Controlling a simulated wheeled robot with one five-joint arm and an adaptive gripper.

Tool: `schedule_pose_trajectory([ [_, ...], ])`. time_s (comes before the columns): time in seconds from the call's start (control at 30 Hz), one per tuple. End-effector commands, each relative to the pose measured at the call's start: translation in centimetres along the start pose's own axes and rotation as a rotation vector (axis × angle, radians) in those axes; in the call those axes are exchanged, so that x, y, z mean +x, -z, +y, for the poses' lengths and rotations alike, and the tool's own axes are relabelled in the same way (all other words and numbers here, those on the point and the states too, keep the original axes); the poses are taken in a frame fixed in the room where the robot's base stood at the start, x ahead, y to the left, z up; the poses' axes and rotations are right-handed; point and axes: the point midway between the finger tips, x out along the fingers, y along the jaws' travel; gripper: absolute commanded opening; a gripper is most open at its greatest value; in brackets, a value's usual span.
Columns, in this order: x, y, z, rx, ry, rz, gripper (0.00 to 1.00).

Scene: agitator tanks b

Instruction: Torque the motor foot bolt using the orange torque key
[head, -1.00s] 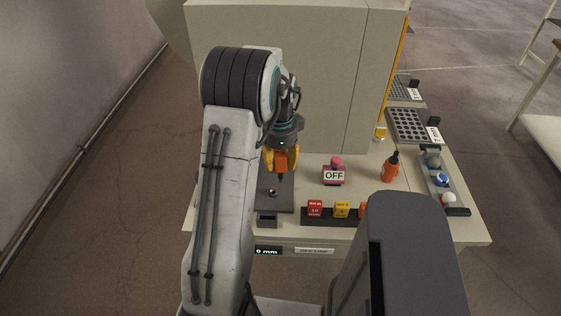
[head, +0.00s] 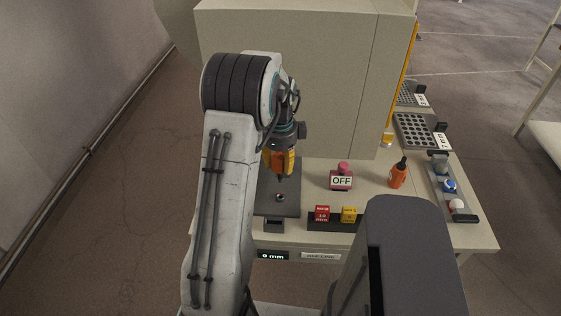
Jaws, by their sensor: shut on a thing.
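My gripper (head: 279,162), with yellow fingers, is shut on the orange torque key (head: 279,167). The key points down, its dark tip a little above the bolt in the picture. The motor foot bolt (head: 280,197) is a small round head on a dark plate (head: 292,205) at the bench's left front. A gap shows between tip and bolt; exact alignment in depth is hard to tell. My arm hides the plate's left side.
A pink-red button with an OFF sign (head: 342,181) stands right of the plate. Red (head: 322,213) and yellow (head: 349,214) blocks sit in a front rack. An orange bottle (head: 398,173) and trays (head: 420,131) are farther right. A large beige cabinet (head: 290,80) stands behind.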

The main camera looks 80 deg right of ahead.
Motion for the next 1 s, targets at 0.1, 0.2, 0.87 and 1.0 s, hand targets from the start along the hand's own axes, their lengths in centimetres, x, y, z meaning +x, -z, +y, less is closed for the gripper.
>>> schedule_pose_trajectory([
  [0.1,0.0,0.0,0.0,-0.001,0.001,0.000,0.01],
  [0.2,0.0,0.0,0.0,-0.002,0.001,0.000,0.01],
  [0.87,3.4,0.0,0.2,-0.005,-0.002,0.000,0.01],
  [1.0,4.5,0.1,0.3,-0.005,-0.001,0.000,0.01],
])
